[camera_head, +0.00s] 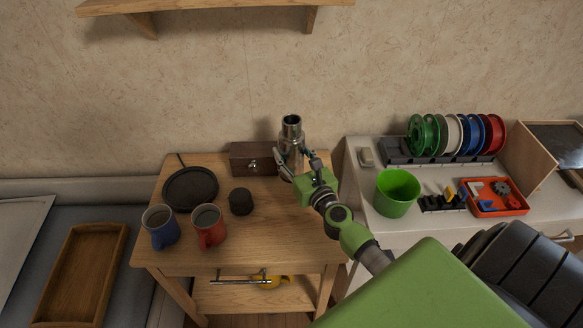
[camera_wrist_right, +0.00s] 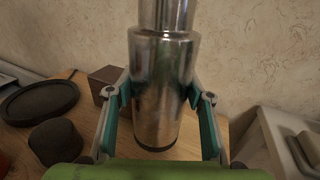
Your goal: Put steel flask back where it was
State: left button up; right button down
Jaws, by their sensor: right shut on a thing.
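The steel flask (camera_head: 292,134) stands upright at the back right of the small wooden table (camera_head: 265,231), just right of a brown box. In the right wrist view the shiny flask (camera_wrist_right: 163,85) fills the middle, its dark base close to the tabletop. Whether the base touches the wood I cannot tell. My right gripper (camera_head: 298,163) is shut on the flask's body, one finger on each side; both fingers also show in the right wrist view (camera_wrist_right: 162,108). My left gripper is not in view.
A brown box (camera_head: 254,158), black round plate (camera_head: 190,188), dark lidded jar (camera_head: 241,201), blue mug (camera_head: 160,227) and red mug (camera_head: 208,226) share the table. A green bucket (camera_head: 396,193) stands on the white bench at right. The table's front middle is clear.

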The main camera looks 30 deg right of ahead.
aim_at(291, 161)
jog(key=shift+w+d+f, duration=0.15)
jog(key=shift+w+f, duration=0.15)
jog(key=shift+f, duration=0.05)
jog(key=f+b, duration=0.2)
jog(key=b, duration=0.1)
jog(key=shift+w+d+f, duration=0.2)
jog(key=shift+w+f, duration=0.1)
jog(key=shift+f, duration=0.1)
jog(key=shift+f+b, duration=0.35)
jog(key=shift+f, duration=0.05)
jog(key=shift+f, duration=0.25)
jog(key=c, duration=1)
grip_release()
jog(key=shift+c, duration=0.2)
